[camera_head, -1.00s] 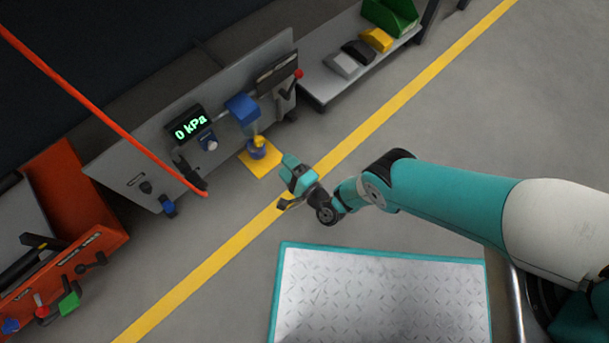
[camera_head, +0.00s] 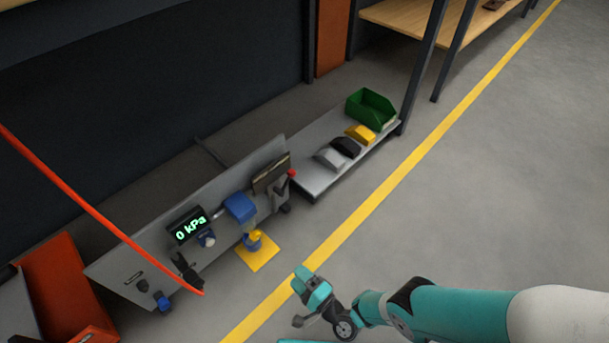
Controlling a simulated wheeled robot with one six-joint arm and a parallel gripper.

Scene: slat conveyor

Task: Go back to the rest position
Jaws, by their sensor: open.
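My gripper (camera_head: 298,301) is at the end of my teal and white arm, low in the middle of the picture. It is open and holds nothing that I can see. It hangs over the floor by the yellow line, apart from the grey panel (camera_head: 130,264) with its "0 kPa" display (camera_head: 189,228). A blue part (camera_head: 240,207) sits on the panel. Below it a small blue and yellow piece (camera_head: 253,241) stands at a yellow square (camera_head: 259,257).
A grey shelf (camera_head: 315,183) holds grey, black and yellow blocks and a green bin (camera_head: 371,109). An orange hose (camera_head: 97,214) hangs across the left. An orange unit (camera_head: 62,285) stands at lower left. Wooden shelving (camera_head: 402,19) is at the back. The right floor is clear.

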